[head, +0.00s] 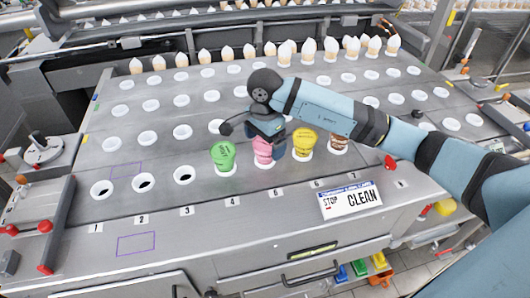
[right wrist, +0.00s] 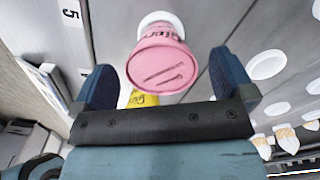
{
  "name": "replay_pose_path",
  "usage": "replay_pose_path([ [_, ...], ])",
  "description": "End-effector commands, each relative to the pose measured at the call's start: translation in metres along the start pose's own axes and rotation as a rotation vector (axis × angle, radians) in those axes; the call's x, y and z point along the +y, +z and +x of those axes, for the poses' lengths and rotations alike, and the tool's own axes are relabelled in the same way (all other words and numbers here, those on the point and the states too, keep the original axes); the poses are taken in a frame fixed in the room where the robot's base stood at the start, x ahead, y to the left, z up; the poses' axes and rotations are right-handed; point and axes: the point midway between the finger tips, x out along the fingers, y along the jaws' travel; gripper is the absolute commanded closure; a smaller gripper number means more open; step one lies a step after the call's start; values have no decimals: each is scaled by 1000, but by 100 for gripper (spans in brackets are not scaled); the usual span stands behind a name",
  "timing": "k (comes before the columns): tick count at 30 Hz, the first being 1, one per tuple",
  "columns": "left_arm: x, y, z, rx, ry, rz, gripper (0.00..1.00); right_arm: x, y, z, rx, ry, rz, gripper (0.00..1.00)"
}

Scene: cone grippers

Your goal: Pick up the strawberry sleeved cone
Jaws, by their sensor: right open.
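The pink strawberry sleeved cone (head: 263,152) stands in a white holder in the front row, between a green sleeved cone (head: 224,155) and a yellow one (head: 302,144). My right gripper (head: 266,130) is over it and hides part of it. In the right wrist view the pink cone (right wrist: 162,62) lies between the two spread dark blue fingers of the right gripper (right wrist: 163,72). A gap shows on each side, and the fingers do not appear to touch it. The yellow cone (right wrist: 143,98) shows partly behind it. My left gripper is not in view.
A brown sleeved cone (head: 338,143) stands right of the yellow one, partly hidden by my arm. Empty white holders (head: 148,138) fill much of the metal deck. Several wafer cones (head: 205,56) line its back. A stop/clean sign (head: 350,200) is at the front.

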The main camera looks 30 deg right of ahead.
Motion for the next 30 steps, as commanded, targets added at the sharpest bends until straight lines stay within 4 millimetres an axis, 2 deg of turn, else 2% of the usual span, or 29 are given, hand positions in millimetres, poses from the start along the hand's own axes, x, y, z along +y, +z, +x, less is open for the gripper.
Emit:
replay_pose_path([
  [3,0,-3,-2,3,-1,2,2,1,-2,19,-1,4,1,0],
  [6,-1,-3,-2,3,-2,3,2,0,-1,27,-1,1,0,0],
  [14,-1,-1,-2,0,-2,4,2,0,-2,30,0,-1,0,0],
  [21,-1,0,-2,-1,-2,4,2,0,-2,30,0,0,0,52],
  [30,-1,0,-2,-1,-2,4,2,0,-2,30,0,-1,0,52],
])
